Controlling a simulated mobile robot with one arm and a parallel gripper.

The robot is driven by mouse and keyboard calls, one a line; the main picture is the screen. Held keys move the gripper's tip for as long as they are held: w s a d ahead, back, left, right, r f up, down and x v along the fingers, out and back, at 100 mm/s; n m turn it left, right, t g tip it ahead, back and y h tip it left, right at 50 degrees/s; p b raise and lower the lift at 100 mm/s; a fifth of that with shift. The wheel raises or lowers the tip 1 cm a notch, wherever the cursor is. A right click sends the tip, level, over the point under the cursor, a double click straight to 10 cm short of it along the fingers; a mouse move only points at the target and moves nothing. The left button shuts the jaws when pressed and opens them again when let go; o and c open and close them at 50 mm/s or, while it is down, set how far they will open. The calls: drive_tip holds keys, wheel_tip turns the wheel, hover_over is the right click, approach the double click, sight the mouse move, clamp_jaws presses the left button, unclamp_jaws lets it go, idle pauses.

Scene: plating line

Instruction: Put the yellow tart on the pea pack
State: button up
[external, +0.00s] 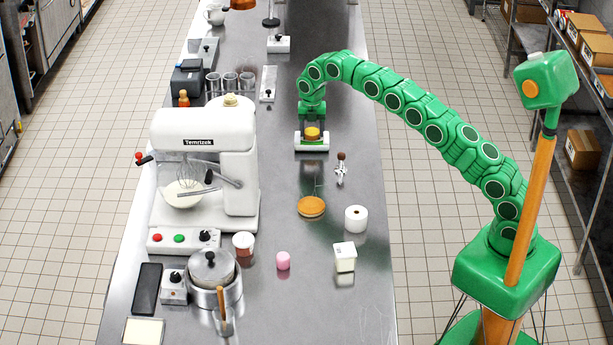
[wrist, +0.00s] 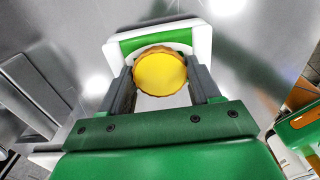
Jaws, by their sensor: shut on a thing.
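The yellow tart (external: 313,131), round with a brown fluted crust, is held between the fingers of my gripper (external: 312,126). In the wrist view the tart (wrist: 160,72) sits between the two dark fingers (wrist: 162,82), seen from above. The pea pack (external: 312,148), white with a green panel, lies flat on the steel counter directly under the tart. In the wrist view the pack's white rim (wrist: 203,45) and green panel show around and behind the tart, which hides part of it. I cannot tell whether the tart touches the pack.
A metal tool with a brown knob (external: 341,170) lies right of the pack, towards the front. A brown round cake (external: 311,207), a white roll (external: 356,219) and a white tub (external: 345,257) stand nearer. A large mixer (external: 205,150) is on the left. Counter behind the pack is clear.

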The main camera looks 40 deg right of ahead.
sight(312, 131)
drive_tip(key=shift+f, duration=0.15)
drive_tip(key=o, duration=0.7)
wheel_tip(312, 131, up, 7)
drive_tip(key=shift+w+f, duration=0.1)
drive_tip(key=shift+r, duration=0.5)
